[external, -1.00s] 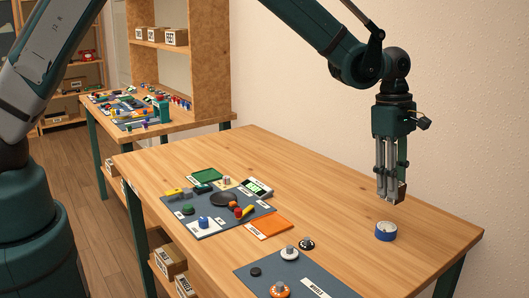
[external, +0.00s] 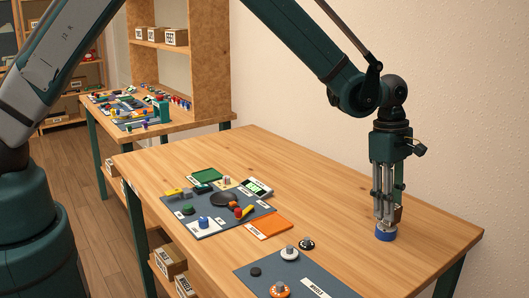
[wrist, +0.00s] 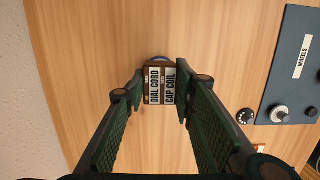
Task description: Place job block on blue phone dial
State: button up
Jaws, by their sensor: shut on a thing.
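The job block (wrist: 161,84) is a small brown block with white label faces reading "DIAL CORD" and "CAP COIL" in the wrist view. My gripper (external: 387,219) is shut on it, with a finger at each side. In the external view the block (external: 397,213) shows as a brown patch by the fingertips. The blue phone dial (external: 386,235) lies on the wooden table near its right end, directly below the fingertips. In the wrist view only a sliver of the dial (wrist: 160,58) shows past the block. I cannot tell whether block and dial touch.
A dark mat (external: 300,282) labelled "WHEELS" holds several round parts at the front. Another mat (external: 215,221) with several small parts, an orange tray (external: 270,225) and a green tray (external: 207,175) lies further left. The table around the blue dial is clear.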

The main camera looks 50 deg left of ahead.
jog(key=shift+f, duration=0.7)
jog(key=shift+f, duration=0.15)
jog(key=o, duration=0.9)
jog(key=r, duration=0.4)
jog(key=a+r, duration=0.1)
jog(key=r, duration=0.3)
jog(key=a+r, duration=0.1)
jog(key=r, duration=0.3)
jog(key=shift+r+p, duration=0.1)
jog(key=shift+p, duration=0.25)
